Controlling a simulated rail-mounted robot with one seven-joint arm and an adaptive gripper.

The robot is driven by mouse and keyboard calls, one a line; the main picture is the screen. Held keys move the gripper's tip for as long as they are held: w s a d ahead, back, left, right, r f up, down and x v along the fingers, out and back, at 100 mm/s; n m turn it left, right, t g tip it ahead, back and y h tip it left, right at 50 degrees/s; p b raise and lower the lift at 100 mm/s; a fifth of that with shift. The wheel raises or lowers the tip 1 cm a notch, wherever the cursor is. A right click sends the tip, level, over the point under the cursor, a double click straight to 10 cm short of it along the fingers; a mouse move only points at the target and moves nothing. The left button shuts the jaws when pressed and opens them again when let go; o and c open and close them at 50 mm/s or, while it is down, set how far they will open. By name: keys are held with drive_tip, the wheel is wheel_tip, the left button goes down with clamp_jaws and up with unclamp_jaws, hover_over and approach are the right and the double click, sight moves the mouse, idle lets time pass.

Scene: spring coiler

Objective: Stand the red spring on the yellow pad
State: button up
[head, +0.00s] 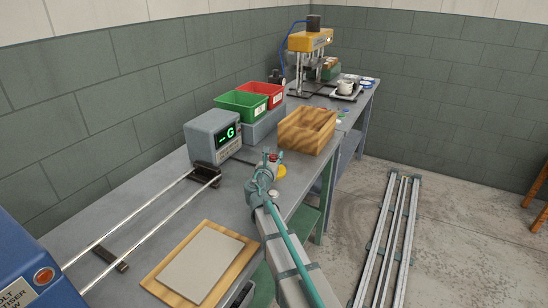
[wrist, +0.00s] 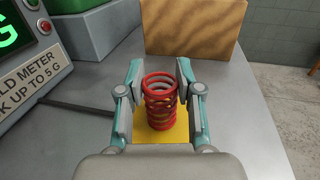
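The red spring (wrist: 161,100) stands upright between the two fingers of my gripper (wrist: 160,80). The fingers are a little apart from it, with a narrow gap on the left side; contact on the right side is hard to tell. The yellow pad (wrist: 141,134) shows under and around the foot of the spring. Whether the spring's foot rests on it is not clear.
A wooden box (head: 306,131) stands close behind the spring. A grey meter (head: 213,136) with a green display is to the left. Green (head: 241,104) and red (head: 262,92) bins lie behind it. A board (head: 200,262) lies at the near end of the bench.

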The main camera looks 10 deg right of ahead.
drive_tip(key=o, duration=0.4)
drive_tip(key=shift+o, duration=0.2)
drive_tip(key=shift+r, duration=0.2)
drive_tip(key=v, duration=1.2)
